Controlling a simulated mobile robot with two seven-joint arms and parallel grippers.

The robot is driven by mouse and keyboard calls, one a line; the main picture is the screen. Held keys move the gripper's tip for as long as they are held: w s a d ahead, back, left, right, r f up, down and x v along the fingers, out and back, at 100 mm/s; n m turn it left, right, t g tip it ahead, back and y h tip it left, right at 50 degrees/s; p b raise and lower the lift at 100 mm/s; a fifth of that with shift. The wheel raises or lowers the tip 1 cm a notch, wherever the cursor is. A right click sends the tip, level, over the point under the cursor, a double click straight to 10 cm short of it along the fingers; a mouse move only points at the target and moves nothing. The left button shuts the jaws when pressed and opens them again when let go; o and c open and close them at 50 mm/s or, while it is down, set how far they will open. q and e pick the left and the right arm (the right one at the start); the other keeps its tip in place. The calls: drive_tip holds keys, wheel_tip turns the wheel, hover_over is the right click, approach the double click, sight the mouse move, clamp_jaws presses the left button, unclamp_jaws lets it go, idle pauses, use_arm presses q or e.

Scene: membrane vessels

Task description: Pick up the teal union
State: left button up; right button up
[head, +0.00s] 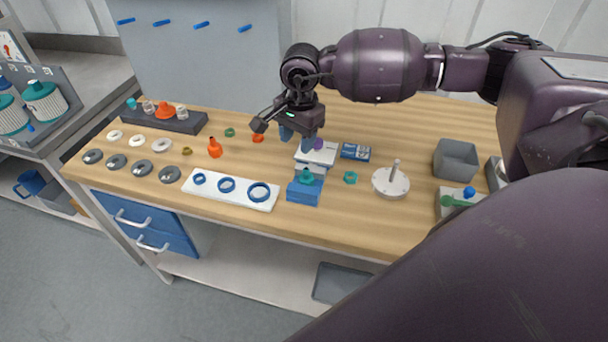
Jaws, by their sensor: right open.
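Several small teal parts are on the wooden bench, and I cannot tell for certain which is the union. A teal fitting (307,176) sits upright on a blue block (303,191) near the bench's front edge. A teal ring-like part (350,177) lies on the wood to its right. My right gripper (297,141) points down with its fingers apart and empty, above and behind the teal fitting, in front of a white-topped device (317,153) that it partly hides. My left gripper is not in view.
A white tray (230,190) with blue rings lies to the left. A grey round base with an upright post (391,181) and a grey bin (455,160) stand to the right. A dark rack (190,124) holds fittings at the back left. Orange fittings (215,148) and grey discs lie left.

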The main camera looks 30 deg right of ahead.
sight(306, 169)
drive_tip(key=shift+n, duration=0.6)
drive_tip(key=f, duration=0.3)
drive_tip(key=s+f, duration=0.1)
drive_tip(key=f, duration=0.1)
drive_tip(key=shift+d+f, duration=0.15)
drive_tip(key=shift+d, duration=0.2)
drive_tip(key=f, duration=0.2)
drive_tip(key=d+f+p, duration=0.1)
drive_tip(key=f, duration=0.1)
drive_tip(key=shift+f, duration=0.7)
drive_tip(key=shift+c, duration=0.8)
clamp_jaws()
